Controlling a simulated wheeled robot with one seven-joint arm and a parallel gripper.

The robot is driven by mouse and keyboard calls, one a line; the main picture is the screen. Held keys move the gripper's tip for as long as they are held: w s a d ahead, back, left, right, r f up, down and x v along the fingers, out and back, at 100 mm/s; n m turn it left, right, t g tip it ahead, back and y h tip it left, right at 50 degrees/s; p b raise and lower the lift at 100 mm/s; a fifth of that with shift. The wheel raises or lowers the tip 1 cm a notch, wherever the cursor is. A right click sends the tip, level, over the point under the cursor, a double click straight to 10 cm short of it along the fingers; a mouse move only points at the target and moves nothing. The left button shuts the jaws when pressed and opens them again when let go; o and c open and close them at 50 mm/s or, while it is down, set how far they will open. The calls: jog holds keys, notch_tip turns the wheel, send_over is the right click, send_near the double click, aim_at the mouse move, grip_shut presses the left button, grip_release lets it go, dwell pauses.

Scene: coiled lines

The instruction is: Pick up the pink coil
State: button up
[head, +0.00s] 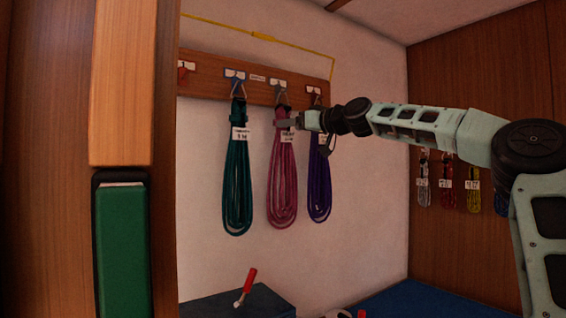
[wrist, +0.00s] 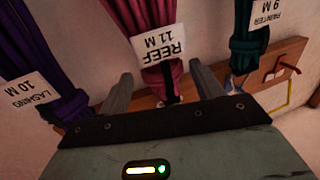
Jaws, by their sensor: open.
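The pink coil (head: 282,185) hangs from a hook on a wooden wall rail, between a teal coil and a purple coil. Its white tag reads REEF 11 M in the wrist view, where the pink coil (wrist: 152,14) hangs upside down. My gripper (head: 288,121) is at the coil's top, near the tag. In the wrist view my gripper (wrist: 161,76) is open, one finger on each side of the pink coil's neck. I cannot tell whether either finger touches it. Part of the neck is hidden behind the tag.
The teal coil (head: 237,185) and purple coil (head: 319,185) hang close on either side. The wooden rail (head: 207,75) is just above. A dark box (head: 225,305) with a red-handled tool (head: 249,281) stands below. More small coils (head: 446,190) hang on the right wall.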

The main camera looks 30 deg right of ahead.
jog(key=p+x, duration=0.2)
jog(key=x, duration=0.3)
jog(key=shift+a+r+p, duration=0.1)
jog(key=shift+r+p, duration=0.05)
jog(key=shift+p, duration=0.15)
jog(key=shift+w+a, duration=0.15)
jog(key=shift+w, duration=0.5)
grip_shut()
